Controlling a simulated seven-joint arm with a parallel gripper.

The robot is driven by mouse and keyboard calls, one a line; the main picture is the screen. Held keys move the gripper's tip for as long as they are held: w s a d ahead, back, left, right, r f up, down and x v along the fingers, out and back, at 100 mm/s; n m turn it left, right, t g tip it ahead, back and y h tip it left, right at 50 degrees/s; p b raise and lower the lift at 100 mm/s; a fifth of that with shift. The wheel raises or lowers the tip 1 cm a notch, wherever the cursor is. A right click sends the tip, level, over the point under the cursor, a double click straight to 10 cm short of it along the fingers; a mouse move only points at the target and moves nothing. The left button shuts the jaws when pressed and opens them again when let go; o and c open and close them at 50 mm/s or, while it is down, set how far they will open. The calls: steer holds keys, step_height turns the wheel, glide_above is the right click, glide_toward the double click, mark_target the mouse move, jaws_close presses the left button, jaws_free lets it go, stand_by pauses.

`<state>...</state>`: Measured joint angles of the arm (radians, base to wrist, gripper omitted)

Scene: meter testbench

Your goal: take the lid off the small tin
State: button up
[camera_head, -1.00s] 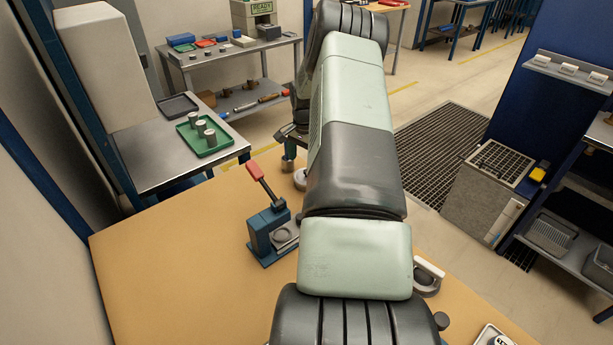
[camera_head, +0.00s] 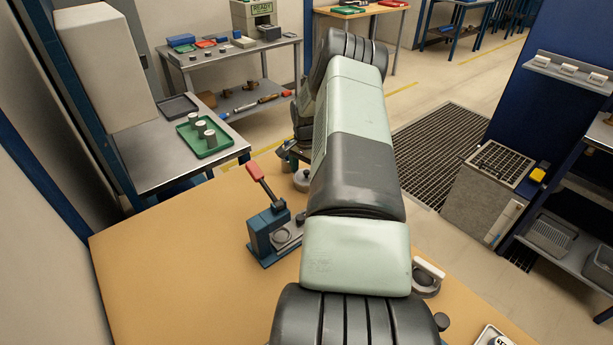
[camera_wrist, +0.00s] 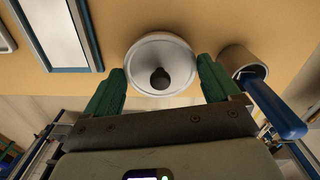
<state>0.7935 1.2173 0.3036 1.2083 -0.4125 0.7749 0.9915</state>
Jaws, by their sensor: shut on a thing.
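A round, pale thing with a dark knob at its middle, which I take for the lid (camera_wrist: 178,52), sits between my two green fingers in the wrist view. My gripper (camera_wrist: 160,80) is shut on it at its sides. In the head view the pale lid (camera_head: 302,182) shows near the far edge of the wooden table, just left of my arm. I cannot tell whether the tin's body is under the lid or whether the lid is raised. My fingers are hard to make out in the head view.
A brownish open cup (camera_wrist: 229,60) stands close to the right finger in the wrist view, near a blue bar (camera_wrist: 275,108). A blue press with a red handle (camera_head: 265,232) stands nearer on the table. The table's left part (camera_head: 170,270) is clear.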

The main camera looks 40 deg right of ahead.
mark_target(305, 171)
step_height(305, 171, up, 9)
steer(key=shift+r, duration=0.1)
steer(key=shift+w+a+r+n, duration=0.15)
steer(key=shift+a+r+n, duration=0.1)
steer(key=shift+n, duration=0.15)
steer(key=w+a+f+n, duration=0.1)
steer(key=w+a+n, duration=0.3)
steer(key=n, duration=0.5)
steer(key=w+a+f+n, duration=0.1)
steer(key=w+a+n, duration=0.1)
steer(key=a+n, duration=0.5)
steer(key=shift+n, duration=0.6)
steer(key=f, duration=1)
steer(key=shift+d, duration=0.35)
steer(key=shift+f, duration=0.2)
steer(key=o, duration=0.7)
steer(key=shift+o, duration=0.2)
step_height(305, 171, up, 12)
steer(key=shift+r, duration=0.15)
